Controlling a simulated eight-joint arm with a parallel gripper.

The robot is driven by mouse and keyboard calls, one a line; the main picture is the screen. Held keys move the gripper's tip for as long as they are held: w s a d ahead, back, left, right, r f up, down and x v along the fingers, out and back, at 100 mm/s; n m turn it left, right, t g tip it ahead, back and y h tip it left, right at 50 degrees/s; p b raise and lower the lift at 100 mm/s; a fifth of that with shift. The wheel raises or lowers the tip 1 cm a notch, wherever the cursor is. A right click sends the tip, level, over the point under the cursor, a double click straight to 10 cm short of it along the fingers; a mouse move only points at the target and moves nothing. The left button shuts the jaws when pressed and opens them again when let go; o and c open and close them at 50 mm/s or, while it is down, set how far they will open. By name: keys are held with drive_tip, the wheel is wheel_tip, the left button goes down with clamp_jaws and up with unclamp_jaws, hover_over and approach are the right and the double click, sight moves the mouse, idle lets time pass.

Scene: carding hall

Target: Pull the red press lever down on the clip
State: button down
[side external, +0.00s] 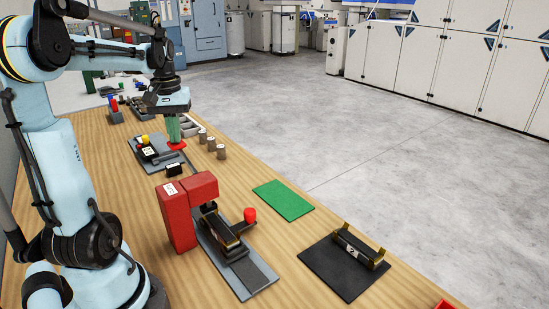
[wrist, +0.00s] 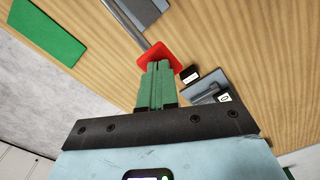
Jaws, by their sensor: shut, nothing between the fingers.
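The red press (side external: 176,216) stands on a grey base on the table. Its lever is a thin grey rod ending in a red pad (side external: 177,146), which also shows in the wrist view (wrist: 172,53). A clip (side external: 222,228) with dark and gold parts lies on the grey base beside the press; the press partly hides it. My gripper (side external: 174,139) has green fingers, shut and empty, pointing down right above the red pad. In the wrist view the fingertips (wrist: 159,66) overlap the pad. I cannot tell whether they touch it.
A red knob (side external: 249,214) stands by the clip. A green mat (side external: 284,200) and a black mat (side external: 325,277) bearing another clip-like part (side external: 360,249) lie to the right. Several metal cylinders (side external: 212,145) and a yellow-knobbed fixture (side external: 145,139) stand close around my gripper.

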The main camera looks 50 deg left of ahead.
drive_tip(key=shift+a+f, duration=0.1)
drive_tip(key=shift+f, duration=0.4)
idle(0.6)
wheel_tip(320, 180, up, 11)
idle(1.4)
drive_tip(key=w+d+f+m+t, duration=0.1)
drive_tip(key=d+f+m, duration=0.3)
drive_tip(key=d, duration=0.5)
drive_tip(key=w+d+f+m+t, duration=0.2)
drive_tip(key=d+f+m+t, duration=0.1)
drive_tip(key=d, duration=0.7)
drive_tip(key=w+d+f+m+t, duration=0.2)
drive_tip(key=d+f+m, duration=0.3)
drive_tip(key=d, duration=0.4)
drive_tip(key=shift+w+d+f+t, duration=0.2)
drive_tip(key=shift+f+t, duration=0.4)
drive_tip(key=shift+f, duration=0.15)
